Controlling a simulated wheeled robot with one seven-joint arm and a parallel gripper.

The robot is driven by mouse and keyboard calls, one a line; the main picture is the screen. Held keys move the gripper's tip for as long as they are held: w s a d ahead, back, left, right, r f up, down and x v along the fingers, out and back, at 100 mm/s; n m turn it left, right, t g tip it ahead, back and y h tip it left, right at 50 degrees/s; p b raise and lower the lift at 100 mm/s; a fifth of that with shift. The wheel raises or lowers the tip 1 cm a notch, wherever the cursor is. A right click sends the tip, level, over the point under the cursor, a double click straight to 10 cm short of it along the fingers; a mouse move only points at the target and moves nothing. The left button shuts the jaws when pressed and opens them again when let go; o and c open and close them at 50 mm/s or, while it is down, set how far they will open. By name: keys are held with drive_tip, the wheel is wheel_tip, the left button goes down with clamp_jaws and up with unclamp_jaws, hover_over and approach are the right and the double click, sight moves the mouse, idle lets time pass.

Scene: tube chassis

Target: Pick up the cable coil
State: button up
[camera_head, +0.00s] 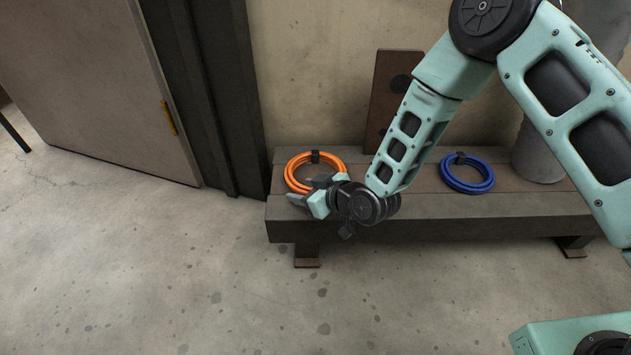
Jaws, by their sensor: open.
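An orange cable coil (299,160) with a dark strap lies on the left end of a low bench (400,228). A blue cable coil (467,187), also with a dark strap, lies further right on the same bench. My gripper (306,190) is open at the near side of the orange coil, with its fingers pointing left. It overlaps the coil's near right edge in the picture and hides part of it. I cannot tell whether the fingers touch the coil. Nothing shows held between them.
A brown board (383,95) with dark round spots leans on the wall behind the bench. A grey cylindrical object (540,155) stands at the right, partly behind my arm. A door (90,90) and dark frame are at the left. The concrete floor (170,270) in front is clear.

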drive_tip(key=shift+w+a+f, duration=0.2)
drive_tip(key=shift+w+a, duration=0.1)
drive_tip(key=shift+a, duration=0.05)
clamp_jaws()
wheel_tip(320, 180, up, 10)
drive_tip(key=p, duration=0.6)
